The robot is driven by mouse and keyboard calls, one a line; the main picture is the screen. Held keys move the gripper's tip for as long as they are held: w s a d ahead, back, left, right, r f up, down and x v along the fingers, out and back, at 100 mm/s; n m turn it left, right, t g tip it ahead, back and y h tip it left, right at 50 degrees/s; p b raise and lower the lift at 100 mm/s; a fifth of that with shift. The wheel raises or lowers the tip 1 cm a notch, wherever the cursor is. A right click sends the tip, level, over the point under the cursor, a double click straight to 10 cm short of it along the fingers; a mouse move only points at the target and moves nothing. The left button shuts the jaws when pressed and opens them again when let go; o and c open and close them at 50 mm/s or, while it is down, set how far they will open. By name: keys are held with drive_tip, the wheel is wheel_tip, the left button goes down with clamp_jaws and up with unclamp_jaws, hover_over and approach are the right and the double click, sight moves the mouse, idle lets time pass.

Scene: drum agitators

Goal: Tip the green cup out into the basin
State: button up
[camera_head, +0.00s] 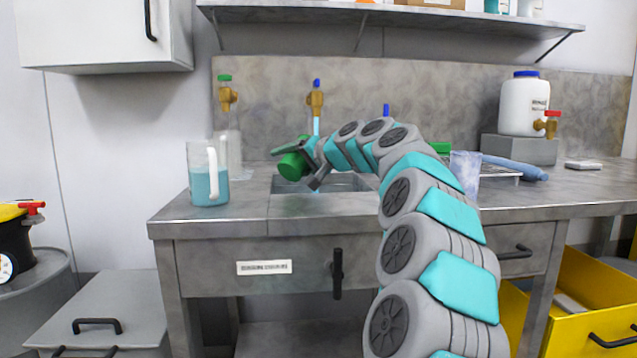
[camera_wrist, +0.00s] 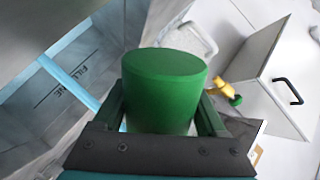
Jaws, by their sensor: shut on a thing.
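The green cup (camera_head: 292,166) is held over the basin, tilted well over towards its side in the head view. My gripper (camera_head: 308,166) is shut on it, with a finger on each side of the cup (camera_wrist: 166,88) in the wrist view, where my gripper (camera_wrist: 163,112) also shows. The cup's mouth and any contents cannot be made out. The basin (camera_head: 345,183) is sunk in the steel counter, partly hidden by my arm. Its wall with a fill line label seems to show at left in the wrist view.
A blue-handled tap (camera_head: 316,101) has a blue stream running down behind my gripper. A clear jug of blue liquid (camera_head: 208,180) stands left of the basin. A translucent cup (camera_head: 465,170) and a white container (camera_head: 523,106) stand to the right.

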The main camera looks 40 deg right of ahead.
drive_tip(key=shift+a+f+m+g+y+p, duration=0.25)
drive_tip(key=shift+m+p, duration=0.35)
drive_tip(key=shift+p, duration=0.8)
drive_tip(key=shift+d+f+m+g+y+p, duration=0.15)
drive_tip(key=shift+m+y+p, duration=0.35)
drive_tip(key=shift+p, duration=0.85)
idle(0.8)
drive_tip(key=shift+d+f+m+p, duration=0.3)
drive_tip(key=shift+m+p, duration=0.1)
drive_tip(key=shift+p, duration=0.45)
drive_tip(key=shift+w+d+f+m, duration=0.1)
drive_tip(key=shift+w+d+m, duration=0.05)
drive_tip(key=shift+d+m, duration=0.2)
idle(0.5)
drive_tip(key=shift+f+m+y, duration=0.35)
drive_tip(key=shift+m+y, duration=0.1)
drive_tip(key=shift+m, duration=0.2)
idle(0.9)
drive_tip(key=shift+d+r, duration=0.1)
drive_tip(key=n+h+b, duration=0.1)
drive_tip(key=n+b, duration=0.1)
drive_tip(key=a+r+n+b, duration=0.1)
drive_tip(key=b, duration=0.1)
drive_tip(key=shift+s+a+r+n+t+h+b, duration=0.2)
drive_tip(key=shift+n+t+h+b, duration=0.1)
drive_tip(key=shift+n+h+b, duration=0.1)
idle(0.6)
